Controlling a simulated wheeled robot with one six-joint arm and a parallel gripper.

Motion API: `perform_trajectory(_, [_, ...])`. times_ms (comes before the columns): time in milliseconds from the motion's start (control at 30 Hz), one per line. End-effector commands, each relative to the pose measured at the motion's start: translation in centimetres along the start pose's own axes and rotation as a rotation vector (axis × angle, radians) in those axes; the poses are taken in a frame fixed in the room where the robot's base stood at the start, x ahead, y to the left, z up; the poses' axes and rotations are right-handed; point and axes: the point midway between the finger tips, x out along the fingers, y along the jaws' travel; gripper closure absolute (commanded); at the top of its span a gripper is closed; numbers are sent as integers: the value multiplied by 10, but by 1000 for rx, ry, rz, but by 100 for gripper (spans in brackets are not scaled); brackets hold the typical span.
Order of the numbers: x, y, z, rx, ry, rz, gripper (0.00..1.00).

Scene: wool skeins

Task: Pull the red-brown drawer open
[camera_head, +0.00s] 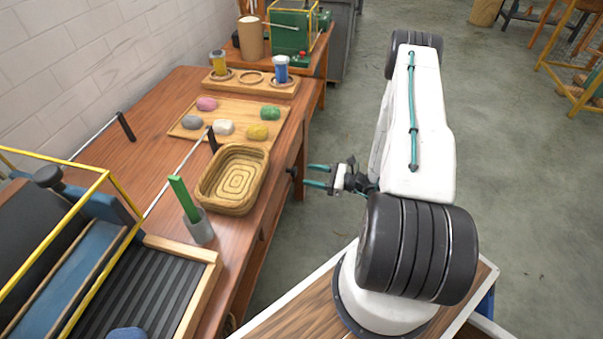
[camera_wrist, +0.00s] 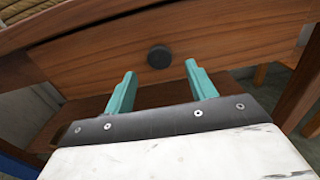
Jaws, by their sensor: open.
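The red-brown drawer (camera_wrist: 220,42) fills the upper part of the wrist view, with a round dark knob (camera_wrist: 159,57) on its front. The drawer looks shut. In the head view the knob (camera_head: 292,170) shows at the table's front side, and the drawer front is mostly hidden by the steep angle. My gripper (camera_head: 318,176) is open, with its teal fingers pointing at the knob. In the wrist view the fingers (camera_wrist: 160,82) stand apart, one on each side below the knob. Nothing is between them, and they appear short of the knob.
The wooden table (camera_head: 160,95) carries a woven basket (camera_head: 232,178) just above the drawer. A tray (camera_head: 255,112) of several coloured skeins lies behind it. A cup with a green stick (camera_head: 198,228) stands near the table's edge. The floor (camera_head: 320,225) between table and arm is clear.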

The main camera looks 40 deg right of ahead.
Motion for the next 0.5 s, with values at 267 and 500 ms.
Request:
perform_trajectory(267, [38, 1, 0, 0, 0, 4, 44])
perform_trajectory(500, [45, 0, 1, -1, 0, 2, 44])
